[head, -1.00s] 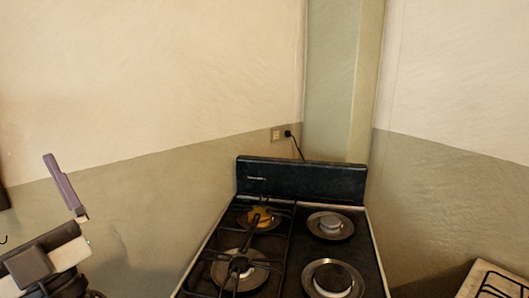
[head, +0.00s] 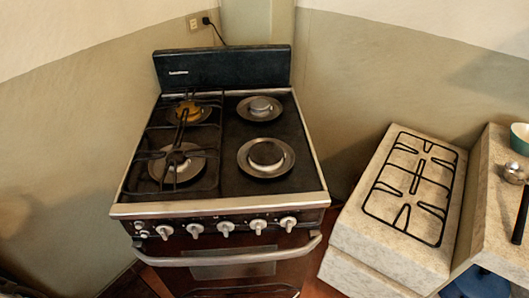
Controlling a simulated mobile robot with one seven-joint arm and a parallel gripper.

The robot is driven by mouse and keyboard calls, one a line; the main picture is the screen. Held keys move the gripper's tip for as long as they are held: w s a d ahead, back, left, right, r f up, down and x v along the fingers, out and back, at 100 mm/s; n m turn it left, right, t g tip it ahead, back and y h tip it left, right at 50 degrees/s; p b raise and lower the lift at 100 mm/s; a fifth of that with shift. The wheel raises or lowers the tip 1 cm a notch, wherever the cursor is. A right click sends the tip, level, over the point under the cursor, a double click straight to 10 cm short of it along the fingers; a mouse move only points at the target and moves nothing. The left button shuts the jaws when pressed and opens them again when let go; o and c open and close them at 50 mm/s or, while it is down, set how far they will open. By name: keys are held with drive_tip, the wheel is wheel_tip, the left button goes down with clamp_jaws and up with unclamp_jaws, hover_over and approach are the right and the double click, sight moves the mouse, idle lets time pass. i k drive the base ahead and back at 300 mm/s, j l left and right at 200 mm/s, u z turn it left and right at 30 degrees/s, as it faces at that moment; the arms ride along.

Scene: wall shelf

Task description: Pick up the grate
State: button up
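A black wire grate (head: 418,177) lies flat on a speckled stone counter (head: 375,235) to the right of the stove. Its whole outline shows and nothing covers it. A second black grate (head: 180,132) sits over the left two burners of the stove (head: 222,209). The right two burners, at the back (head: 260,107) and at the front (head: 266,157), are bare, with no grate over them. My gripper is not in view, so its state does not show.
A second stone surface (head: 492,215) at the right edge holds a teal bowl (head: 520,138) and a ladle-like utensil (head: 514,172). A dark gap separates the stove from the counter. A blue object (head: 482,284) shows low at the right.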

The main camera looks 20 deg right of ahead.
sight(439, 244)
drive_tip(key=z, duration=1.5)
